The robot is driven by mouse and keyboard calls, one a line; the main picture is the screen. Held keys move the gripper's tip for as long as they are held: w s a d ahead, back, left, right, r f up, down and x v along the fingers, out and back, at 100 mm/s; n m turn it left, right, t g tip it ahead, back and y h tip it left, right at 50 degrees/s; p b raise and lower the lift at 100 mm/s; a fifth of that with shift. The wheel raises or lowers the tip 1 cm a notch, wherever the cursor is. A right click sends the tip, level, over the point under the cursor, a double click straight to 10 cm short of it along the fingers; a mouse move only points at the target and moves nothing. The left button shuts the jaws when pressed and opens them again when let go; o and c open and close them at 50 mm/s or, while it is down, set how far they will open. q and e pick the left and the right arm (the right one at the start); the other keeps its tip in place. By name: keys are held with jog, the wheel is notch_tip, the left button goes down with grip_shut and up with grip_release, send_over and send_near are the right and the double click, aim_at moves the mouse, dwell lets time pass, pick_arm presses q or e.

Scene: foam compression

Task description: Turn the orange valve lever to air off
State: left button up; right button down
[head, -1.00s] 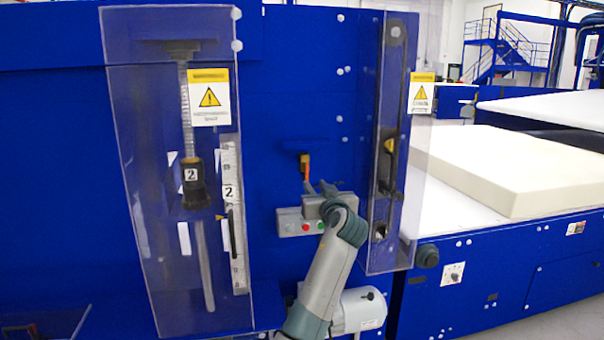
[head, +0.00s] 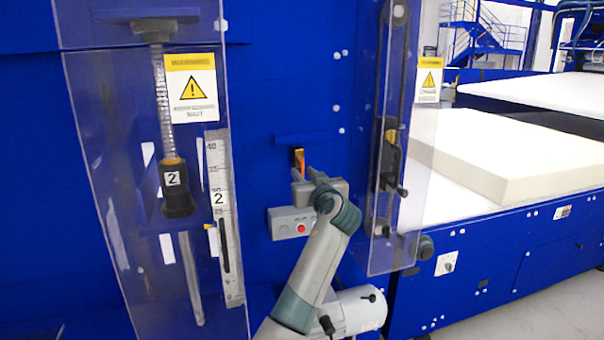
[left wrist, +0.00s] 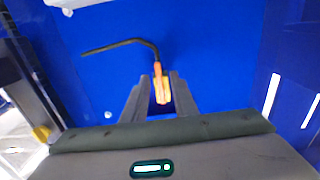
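The small orange valve lever (head: 298,159) is on the blue machine wall, upright, below a small blue ledge. In the left wrist view the orange lever (left wrist: 160,84) lies between my two fingers, with a dark bent hose or rod above it. My left gripper (head: 304,176) is just below and in front of the lever, its fingers pointing at the wall. In the wrist view the left gripper (left wrist: 160,82) is open, one finger on each side of the lever; I cannot tell whether they touch it. My right gripper is not in view. No air-off marking can be read.
A grey button box (head: 292,223) with a red button sits below the lever. A clear guard (head: 100,170) covers the threaded rod at left; another guard (head: 392,240) stands close at right. A white foam block (head: 500,165) lies on the far right table.

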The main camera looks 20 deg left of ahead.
pick_arm(q)
jog(key=shift+d, duration=0.1)
jog(key=shift+c, duration=0.4)
grip_shut()
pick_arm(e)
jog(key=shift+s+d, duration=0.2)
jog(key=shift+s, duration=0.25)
